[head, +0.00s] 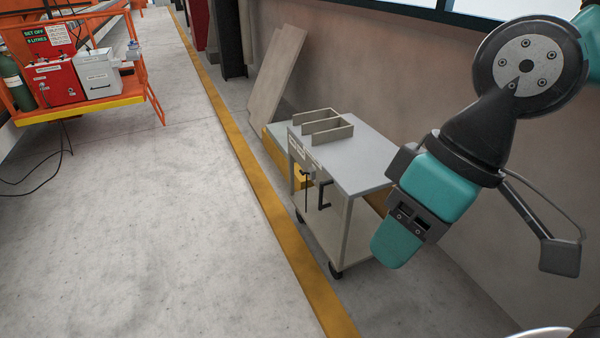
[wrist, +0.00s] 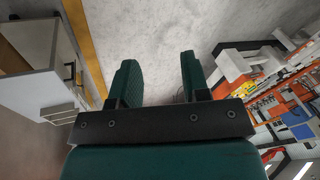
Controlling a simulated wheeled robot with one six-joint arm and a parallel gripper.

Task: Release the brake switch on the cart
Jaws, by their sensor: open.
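The cart (head: 362,168) stands against the wall in the head view, with a grey top and pale sides. On its near side are a black T-shaped lever (head: 306,180) and a black bracket-like handle (head: 324,194). I cannot tell for certain which part is the brake switch or how it is set. My teal and black gripper (head: 404,220) is in front of the cart's right part and hides some of it. In the wrist view my gripper (wrist: 157,62) is open and empty, and the cart (wrist: 32,92) is at the left, apart from the fingers.
A pale divided rack (head: 325,127) sits on the cart's top. Boards (head: 280,75) lean on the wall behind it. A yellow floor line (head: 250,165) runs beside the cart. An orange platform with boxes (head: 75,85) is at the far left. The floor between is clear.

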